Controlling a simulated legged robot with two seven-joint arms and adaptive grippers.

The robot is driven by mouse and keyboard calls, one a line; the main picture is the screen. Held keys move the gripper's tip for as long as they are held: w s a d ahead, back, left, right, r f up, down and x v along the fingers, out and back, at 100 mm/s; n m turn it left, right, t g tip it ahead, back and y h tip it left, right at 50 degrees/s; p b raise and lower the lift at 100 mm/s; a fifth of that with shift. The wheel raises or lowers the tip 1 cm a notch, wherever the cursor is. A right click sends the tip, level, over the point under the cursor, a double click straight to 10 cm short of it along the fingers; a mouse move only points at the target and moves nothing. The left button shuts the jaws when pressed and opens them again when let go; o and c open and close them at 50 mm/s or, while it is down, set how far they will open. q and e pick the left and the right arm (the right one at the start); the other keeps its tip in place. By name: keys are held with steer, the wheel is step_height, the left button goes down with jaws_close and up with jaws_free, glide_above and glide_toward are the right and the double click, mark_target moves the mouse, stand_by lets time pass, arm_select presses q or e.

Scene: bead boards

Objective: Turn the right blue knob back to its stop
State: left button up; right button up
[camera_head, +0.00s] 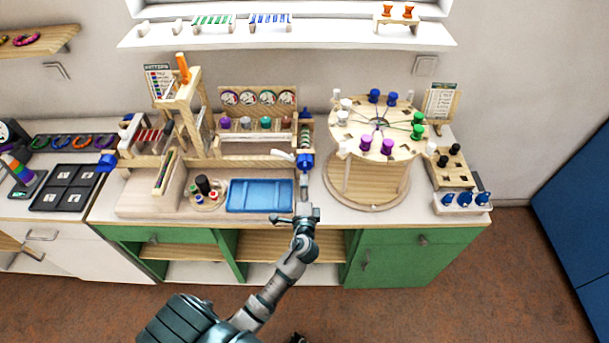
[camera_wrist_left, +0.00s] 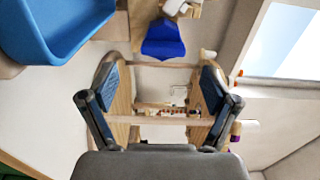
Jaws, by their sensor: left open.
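The right blue knob (camera_head: 305,161) sits at the right end of the wooden bead loom (camera_head: 220,152), beside a white lever (camera_head: 283,155). In the left wrist view a blue knob (camera_wrist_left: 163,40) shows above the gap between my fingers, not between the fingertips. My left gripper (camera_head: 304,205) is in front of the right knob, over the counter's front part. In the left wrist view it (camera_wrist_left: 157,82) is open, with nothing held. I cannot tell the knob's exact angle. My right gripper is not in view.
A blue tray (camera_head: 260,210) lies just left of my left gripper. A round wooden stand (camera_head: 372,180) with coloured spools is close on the right. Small bottles (camera_head: 205,187) stand left of the tray. A shelf (camera_head: 335,35) runs above.

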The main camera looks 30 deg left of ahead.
arm_select(q)
steer(key=v, duration=0.4)
steer(key=shift+s+d, duration=0.1)
steer(key=shift+s, duration=0.1)
steer(key=s+f+n+g+h, duration=0.4)
steer(key=s+f+n+g, duration=0.3)
steer(key=s+f, duration=0.55)
steer(key=s+d+f+n+g+h, duration=0.1)
steer(key=s+d+f+g+h, duration=0.15)
steer(key=s+d, duration=0.4)
steer(key=s+d+f+n+g+h, duration=0.1)
steer(key=s+d+n+g+h, duration=0.2)
steer(key=s, duration=0.6)
step_height(320, 180, down, 18)
steer(key=w+m, duration=0.1)
steer(key=s+f, duration=0.3)
steer(key=f, duration=0.4)
steer(key=s+a+f+g, duration=0.1)
steer(key=s+f, duration=0.3)
steer(key=f, duration=0.3)
steer(key=shift+f+m, duration=0.3)
steer(key=shift+f, duration=0.1)
